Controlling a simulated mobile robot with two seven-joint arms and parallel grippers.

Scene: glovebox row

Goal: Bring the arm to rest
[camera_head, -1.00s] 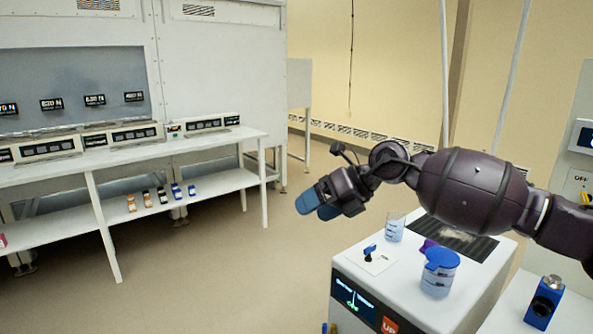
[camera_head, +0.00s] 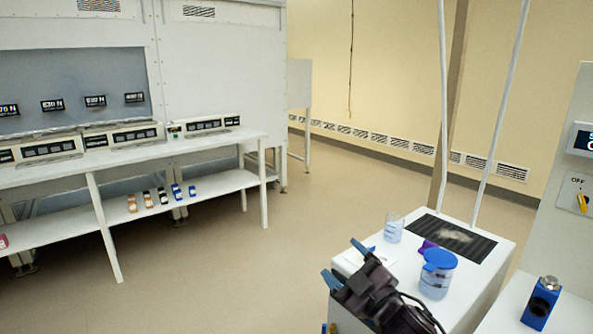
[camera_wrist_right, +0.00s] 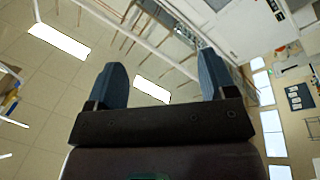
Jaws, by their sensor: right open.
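My right gripper (camera_head: 345,263) is at the lower middle of the head view, low by the front left part of the white bench unit. Its two blue fingers are spread apart with nothing between them. The right wrist view also shows the open fingers (camera_wrist_right: 157,85), empty, with ceiling lights and room walls behind them. My left gripper is in neither view.
A blue-lidded beaker (camera_head: 437,275) and an open beaker (camera_head: 393,228) stand on the white unit (camera_head: 473,291) close to my right gripper. A blue device (camera_head: 541,303) stands at the right. A long white shelf bench (camera_head: 180,150) is at the left. The floor between is clear.

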